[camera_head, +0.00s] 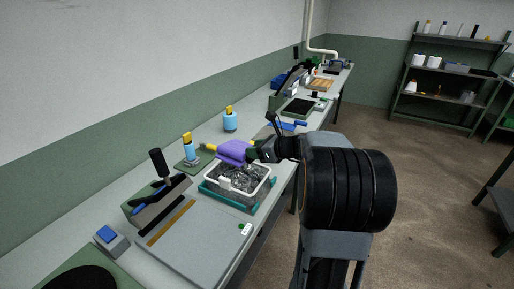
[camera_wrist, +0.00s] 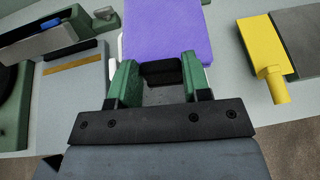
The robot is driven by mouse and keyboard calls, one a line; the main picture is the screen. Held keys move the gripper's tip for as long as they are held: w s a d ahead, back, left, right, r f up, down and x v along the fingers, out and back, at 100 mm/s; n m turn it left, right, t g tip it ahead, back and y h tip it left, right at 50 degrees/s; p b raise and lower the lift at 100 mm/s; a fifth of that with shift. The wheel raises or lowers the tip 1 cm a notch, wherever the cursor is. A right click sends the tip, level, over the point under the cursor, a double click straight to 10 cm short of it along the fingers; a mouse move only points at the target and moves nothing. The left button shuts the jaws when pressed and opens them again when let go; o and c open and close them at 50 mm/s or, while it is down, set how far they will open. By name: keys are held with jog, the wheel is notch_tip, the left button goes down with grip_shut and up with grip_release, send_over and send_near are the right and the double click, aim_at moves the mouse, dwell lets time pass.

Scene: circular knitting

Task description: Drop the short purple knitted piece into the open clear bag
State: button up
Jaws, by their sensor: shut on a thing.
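The short purple knitted piece (camera_head: 234,150) is held out flat in my gripper (camera_head: 256,153), above the bench and close to the far edge of the white-rimmed holder. In the wrist view the purple piece (camera_wrist: 166,28) extends forward from the two green fingers of my gripper (camera_wrist: 160,66), which are shut on it. The open clear bag (camera_head: 240,178) appears as crumpled shiny film inside the white rim, in a teal tray (camera_head: 252,210). The piece is above the bag's back side. The exact height gap cannot be told, and the wrist view mostly hides the bag.
A yellow-handled tool (camera_head: 208,147) lies just left of the piece; a yellow part (camera_wrist: 262,60) shows in the wrist view. A blue bottle with yellow top (camera_head: 230,120) stands behind. A grey board (camera_head: 200,240) lies in front. More equipment lines the bench further back.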

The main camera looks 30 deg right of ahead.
notch_tip(320, 180, down, 3)
jog(key=shift+f+b, duration=0.1)
jog(key=shift+b, duration=0.9)
jog(key=o, duration=1.1)
jog(key=shift+s, duration=0.1)
jog(key=v, duration=1.4)
